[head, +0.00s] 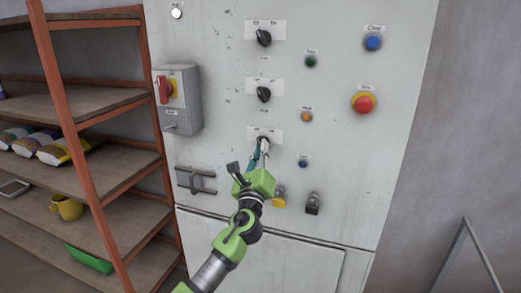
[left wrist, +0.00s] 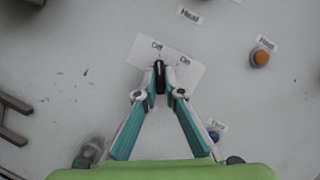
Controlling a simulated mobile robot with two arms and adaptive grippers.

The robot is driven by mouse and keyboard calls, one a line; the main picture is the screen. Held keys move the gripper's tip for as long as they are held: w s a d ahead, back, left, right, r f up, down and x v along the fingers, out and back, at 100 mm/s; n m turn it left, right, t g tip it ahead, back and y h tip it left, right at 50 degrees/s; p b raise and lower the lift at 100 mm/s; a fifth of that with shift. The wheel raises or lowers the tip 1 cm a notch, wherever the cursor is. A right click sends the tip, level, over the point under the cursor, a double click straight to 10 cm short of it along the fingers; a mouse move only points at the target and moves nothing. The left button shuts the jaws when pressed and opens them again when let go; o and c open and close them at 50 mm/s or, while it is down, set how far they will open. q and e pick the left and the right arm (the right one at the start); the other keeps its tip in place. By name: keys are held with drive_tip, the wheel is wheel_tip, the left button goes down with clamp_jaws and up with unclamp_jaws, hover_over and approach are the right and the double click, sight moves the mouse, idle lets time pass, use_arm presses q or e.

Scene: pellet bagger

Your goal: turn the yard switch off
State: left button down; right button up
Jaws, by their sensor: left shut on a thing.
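A black rotary switch knob (left wrist: 159,76) sits on a white Off/On plate (left wrist: 182,72), the lowest of the three on the panel (head: 225,110). My left gripper (left wrist: 159,84) is shut on this knob, one teal finger on each side. In the left wrist view the knob stands about upright and lines up more with the Off mark on the left than with On. In the head view my left gripper (head: 264,142) covers the knob, and the plate (head: 277,133) shows behind it. I cannot read the knob's name label. My right gripper is not in view.
Two similar switches, top (head: 263,38) and middle (head: 263,95), sit above. An orange button (head: 306,117), a red emergency button (head: 364,103) and a blue button (head: 373,43) are to the right. A red-handled box (head: 180,95) and a shelf rack (head: 88,110) stand left.

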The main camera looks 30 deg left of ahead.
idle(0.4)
use_arm(q)
drive_tip(key=c, duration=2.1)
unclamp_jaws()
drive_tip(key=shift+c, duration=0.2)
drive_tip(key=v, duration=1.2)
